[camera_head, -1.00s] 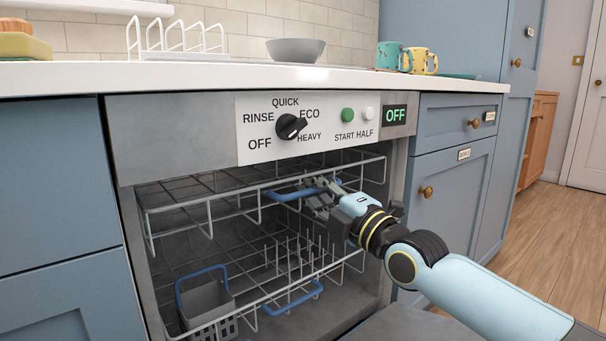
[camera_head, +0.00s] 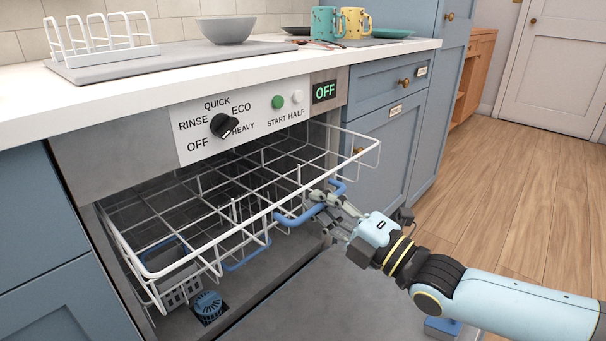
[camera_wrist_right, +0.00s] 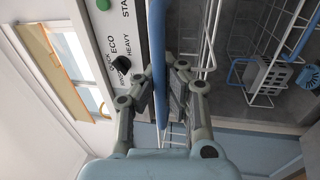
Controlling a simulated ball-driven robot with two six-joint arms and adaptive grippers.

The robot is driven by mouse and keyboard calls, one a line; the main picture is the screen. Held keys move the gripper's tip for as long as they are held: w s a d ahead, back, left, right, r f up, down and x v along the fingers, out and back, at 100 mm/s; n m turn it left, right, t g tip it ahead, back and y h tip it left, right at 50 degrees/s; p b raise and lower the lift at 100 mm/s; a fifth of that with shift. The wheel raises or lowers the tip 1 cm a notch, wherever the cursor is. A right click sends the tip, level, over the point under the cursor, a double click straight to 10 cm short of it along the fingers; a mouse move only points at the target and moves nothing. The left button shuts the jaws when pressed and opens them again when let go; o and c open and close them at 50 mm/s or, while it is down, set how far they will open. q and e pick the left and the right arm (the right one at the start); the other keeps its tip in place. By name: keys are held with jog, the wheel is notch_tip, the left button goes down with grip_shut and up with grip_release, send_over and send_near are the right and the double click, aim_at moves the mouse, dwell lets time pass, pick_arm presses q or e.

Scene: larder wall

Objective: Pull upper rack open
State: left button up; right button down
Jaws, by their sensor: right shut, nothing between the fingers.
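The upper rack (camera_head: 222,240) is a white wire basket in the dishwasher. It sticks out well past the front of the opening, over the lowered door. Its blue handle (camera_head: 297,219) is on the front edge. My right gripper (camera_head: 324,198) is at this handle, its fingers shut with nothing held between them. In the right wrist view, the blue handle (camera_wrist_right: 156,40) runs lengthwise by the fingertips of my right gripper (camera_wrist_right: 164,82). My left gripper is not in view.
The lowered dishwasher door (camera_head: 310,300) lies below the rack. Drawers (camera_head: 385,88) flank the right side. The counter (camera_head: 130,82) above holds a grey bowl (camera_head: 226,30) and mugs. The wooden floor at right is clear.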

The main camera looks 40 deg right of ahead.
pick_arm(q)
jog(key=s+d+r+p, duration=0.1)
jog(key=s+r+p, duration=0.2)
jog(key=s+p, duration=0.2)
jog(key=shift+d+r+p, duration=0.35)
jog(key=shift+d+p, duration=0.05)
jog(key=shift+p, duration=0.1)
pick_arm(e)
jog(key=r+v, duration=0.2)
jog(key=v, duration=1)
jog(key=shift+s, duration=0.5)
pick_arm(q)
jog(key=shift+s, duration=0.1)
pick_arm(e)
jog(key=c, duration=2)
grip_release()
jog(key=shift+d, duration=0.1)
jog(key=o, duration=0.6)
jog(key=shift+r, duration=0.1)
jog(key=v, duration=1.2)
jog(key=shift+s, duration=0.1)
